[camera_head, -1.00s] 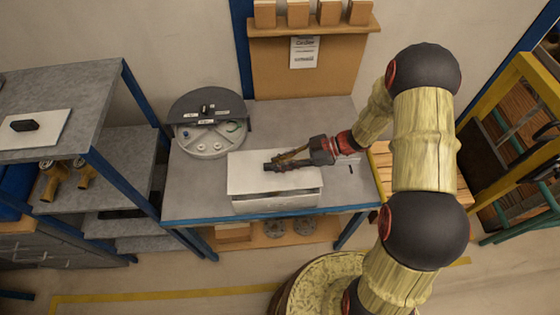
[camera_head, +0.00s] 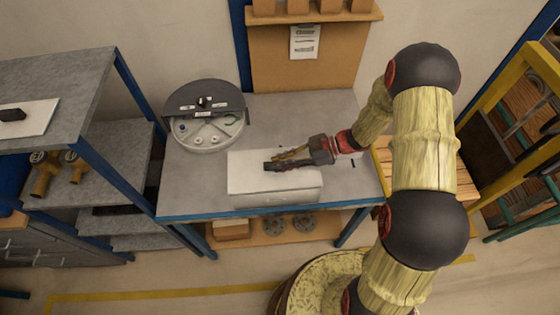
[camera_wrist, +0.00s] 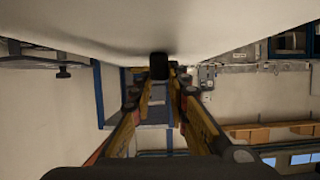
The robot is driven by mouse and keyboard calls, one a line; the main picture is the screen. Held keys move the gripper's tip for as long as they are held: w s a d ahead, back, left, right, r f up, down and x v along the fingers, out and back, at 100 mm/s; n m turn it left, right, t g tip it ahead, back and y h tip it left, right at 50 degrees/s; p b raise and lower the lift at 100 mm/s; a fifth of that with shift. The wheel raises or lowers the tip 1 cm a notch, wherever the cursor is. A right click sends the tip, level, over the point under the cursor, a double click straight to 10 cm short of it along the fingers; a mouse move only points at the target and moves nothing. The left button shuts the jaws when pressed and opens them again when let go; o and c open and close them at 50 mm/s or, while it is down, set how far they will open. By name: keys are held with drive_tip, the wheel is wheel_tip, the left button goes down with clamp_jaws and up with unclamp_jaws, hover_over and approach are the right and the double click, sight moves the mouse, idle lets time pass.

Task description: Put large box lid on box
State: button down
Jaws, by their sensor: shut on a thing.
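The large box lid (camera_head: 255,180) is a flat white panel lying level over the box (camera_head: 280,198), a pale box at the front edge of the grey workbench. No dark gap shows between lid and box front in the head view. My gripper (camera_head: 273,165) reaches in from the right, low over the lid. In the wrist view, my gripper (camera_wrist: 159,72) has its fingers closed on the lid's small black handle (camera_wrist: 159,60), and the white lid surface (camera_wrist: 100,25) fills the top. The far side of the lid is partly hidden by my gripper.
A round grey device (camera_head: 205,130) with a raised dark cover stands behind left on the workbench (camera_head: 185,195). A shelf rack (camera_head: 60,75) at left holds a white panel with a black handle (camera_head: 12,115) and brass parts (camera_head: 45,175). The bench's back right is clear.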

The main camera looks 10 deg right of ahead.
drive_tip(key=shift+f, duration=0.6)
drive_tip(key=c, duration=1.7)
unclamp_jaws()
drive_tip(key=shift+c, duration=0.2)
drive_tip(key=shift+o, duration=0.4)
drive_tip(key=v, duration=1.2)
drive_tip(key=shift+d, duration=0.1)
